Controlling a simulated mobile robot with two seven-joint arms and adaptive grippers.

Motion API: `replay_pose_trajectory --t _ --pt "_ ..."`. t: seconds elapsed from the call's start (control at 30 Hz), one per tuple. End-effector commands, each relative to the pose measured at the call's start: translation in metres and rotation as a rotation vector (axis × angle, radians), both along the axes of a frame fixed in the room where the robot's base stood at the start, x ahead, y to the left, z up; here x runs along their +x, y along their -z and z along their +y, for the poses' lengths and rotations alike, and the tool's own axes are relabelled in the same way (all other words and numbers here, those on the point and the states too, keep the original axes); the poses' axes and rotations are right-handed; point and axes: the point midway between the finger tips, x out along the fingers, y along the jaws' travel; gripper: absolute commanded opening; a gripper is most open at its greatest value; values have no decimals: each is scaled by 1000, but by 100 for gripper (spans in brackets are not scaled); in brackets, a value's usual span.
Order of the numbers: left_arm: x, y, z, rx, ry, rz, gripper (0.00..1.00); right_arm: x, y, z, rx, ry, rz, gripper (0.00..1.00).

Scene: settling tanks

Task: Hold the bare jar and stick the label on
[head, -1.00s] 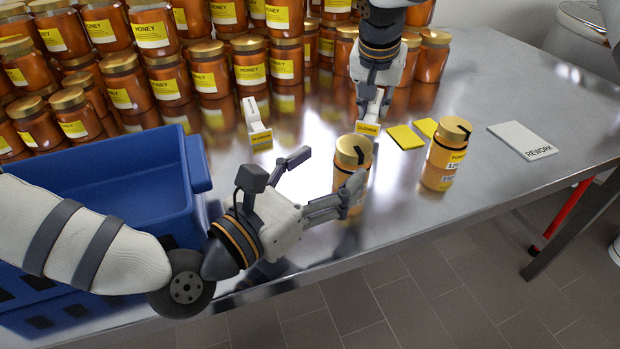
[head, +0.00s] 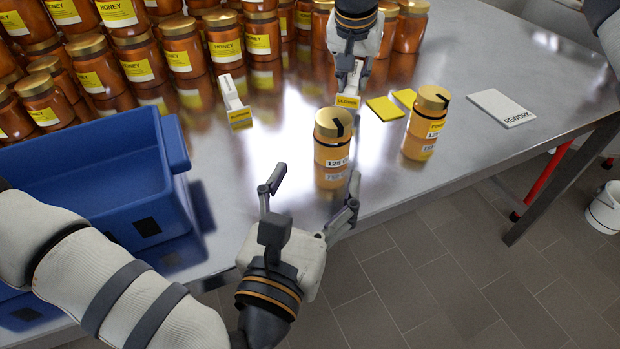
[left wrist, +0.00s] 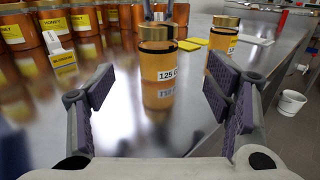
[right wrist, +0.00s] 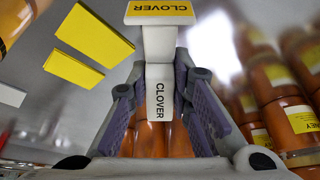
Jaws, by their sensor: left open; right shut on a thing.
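The bare jar (head: 332,157), amber with a gold lid and a black strip over it, stands upright on the steel table. It has a small white "125 G" sticker low down but no yellow label on the side I see. My left gripper (head: 312,186) is open at the table's front edge, facing the jar. In the left wrist view the jar (left wrist: 158,65) stands beyond and between the open fingers, untouched. My right gripper (head: 350,76) is shut on a white label holder (right wrist: 159,95) marked CLOVER, with a yellow CLOVER label (right wrist: 158,9) on its end, behind the jar.
A second jar (head: 420,135) with a yellow label stands right of the bare one. Yellow pads (head: 384,108) and a REWORK plate (head: 501,107) lie behind. Another white holder (head: 235,108) stands left. A blue crate (head: 95,160) and stacked honey jars (head: 180,50) fill the left.

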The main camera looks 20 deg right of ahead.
Motion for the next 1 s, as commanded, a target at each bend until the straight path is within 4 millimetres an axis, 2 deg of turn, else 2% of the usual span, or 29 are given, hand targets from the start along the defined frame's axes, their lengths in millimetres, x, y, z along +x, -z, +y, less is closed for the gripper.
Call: replay_pose_trajectory --t 0.07,0.13,0.4,0.6,0.97,1.0 --pt "0 1 -3 9 -26 2 72 0 -1 0 0 0 -1 0" --pt "7 1 -7 12 -35 -2 72 0 -1 0 0 0 -1 0" --pt "61 0 -44 10 -34 -3 72 0 -1 0 0 0 -1 0" --pt "88 1 -63 11 -32 0 72 0 -1 0 0 0 -1 0" --pt "96 1 -68 9 -31 2 72 0 -1 0 0 0 -1 0" --pt "96 1 -68 9 -30 2 66 0 -1 0 0 0 -1 0"
